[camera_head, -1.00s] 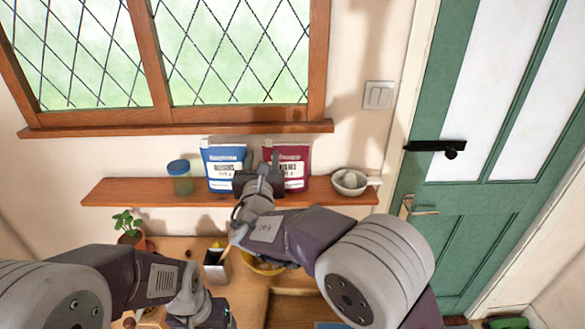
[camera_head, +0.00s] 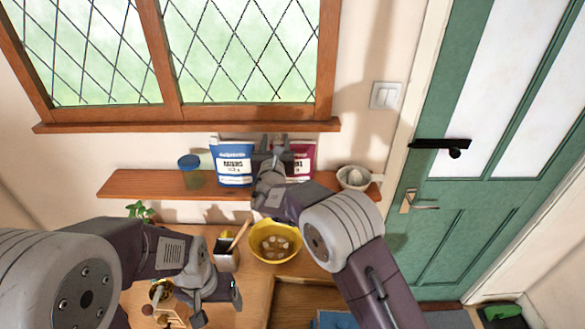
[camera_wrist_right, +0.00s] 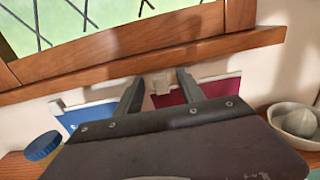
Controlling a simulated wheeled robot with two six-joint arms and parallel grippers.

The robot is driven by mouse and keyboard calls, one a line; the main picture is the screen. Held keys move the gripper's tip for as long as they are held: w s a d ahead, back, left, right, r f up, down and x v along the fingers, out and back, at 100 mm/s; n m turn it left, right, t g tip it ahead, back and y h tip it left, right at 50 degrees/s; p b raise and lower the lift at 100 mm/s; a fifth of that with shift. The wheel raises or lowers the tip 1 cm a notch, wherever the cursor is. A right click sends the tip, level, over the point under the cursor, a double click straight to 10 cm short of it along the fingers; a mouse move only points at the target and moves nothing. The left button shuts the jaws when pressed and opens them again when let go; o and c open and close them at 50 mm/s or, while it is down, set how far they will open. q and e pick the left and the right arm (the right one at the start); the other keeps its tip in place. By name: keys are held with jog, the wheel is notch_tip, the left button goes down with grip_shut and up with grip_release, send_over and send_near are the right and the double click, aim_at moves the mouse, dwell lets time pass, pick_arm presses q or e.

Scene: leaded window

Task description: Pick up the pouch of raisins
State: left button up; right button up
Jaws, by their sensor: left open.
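The blue pouch of raisins (camera_head: 233,165) stands upright on the wall shelf, its white label reading RAISINS. A maroon pouch (camera_head: 304,157) stands to its right, partly hidden by my right gripper. My left gripper (camera_head: 217,302) is open, low over the counter.
A blue-lidded jar (camera_head: 191,172) and a pale bowl (camera_head: 354,178) stand at either side on the shelf (camera_head: 145,184). The window sill (camera_head: 185,126) runs just above the pouches. A yellow bowl (camera_head: 275,242), a metal holder (camera_head: 226,255) and a plant (camera_head: 141,212) are below.

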jog(key=shift+s+r, duration=0.1)
jog(key=shift+s, duration=0.25)
grip_shut()
jog(key=shift+w, duration=0.2)
dwell(0.7)
